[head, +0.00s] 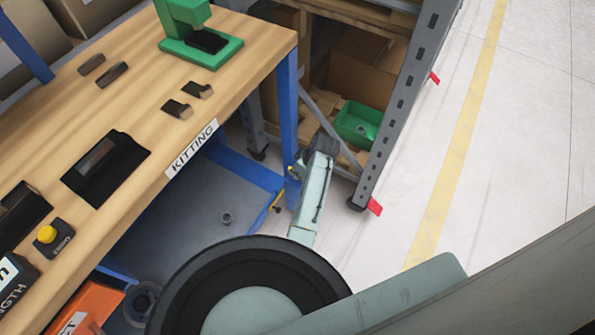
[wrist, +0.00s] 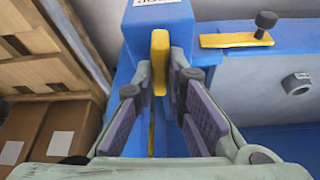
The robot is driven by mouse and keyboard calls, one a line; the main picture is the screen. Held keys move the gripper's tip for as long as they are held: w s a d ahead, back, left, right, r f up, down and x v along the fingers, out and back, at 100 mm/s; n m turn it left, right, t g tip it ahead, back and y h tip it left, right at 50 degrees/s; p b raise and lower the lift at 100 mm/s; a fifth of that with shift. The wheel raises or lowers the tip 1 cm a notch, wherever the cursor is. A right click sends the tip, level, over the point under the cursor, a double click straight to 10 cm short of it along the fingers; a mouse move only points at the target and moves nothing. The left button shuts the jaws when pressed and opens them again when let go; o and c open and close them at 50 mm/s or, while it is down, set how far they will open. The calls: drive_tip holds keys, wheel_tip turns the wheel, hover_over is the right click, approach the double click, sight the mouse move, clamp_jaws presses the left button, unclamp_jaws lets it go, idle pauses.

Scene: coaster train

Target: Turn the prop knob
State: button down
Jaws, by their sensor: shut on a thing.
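In the wrist view, an upright yellow tab (wrist: 159,62) stands on the face of a blue post (wrist: 137,40). My gripper (wrist: 164,70) is shut on this tab, with one finger on each side. A yellow bar (wrist: 235,40) with a black knob (wrist: 265,22) sits on the blue frame at the right, apart from my fingers. I cannot tell which of the two is the prop knob. In the head view my gripper (head: 297,171) is at the blue table leg (head: 288,100), and its fingertips are largely hidden.
The wooden bench (head: 235,60) carries a green stand (head: 200,45) and several dark parts. A grey rack upright (head: 395,110) stands close to the right of my wrist. Open floor (head: 520,130) lies right.

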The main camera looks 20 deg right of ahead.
idle(0.3)
drive_tip(key=c, duration=1.9)
unclamp_jaws()
drive_tip(key=v, duration=1.2)
drive_tip(key=shift+w+d, duration=0.1)
drive_tip(key=shift+w, duration=0.05)
drive_tip(key=shift+d, duration=0.1)
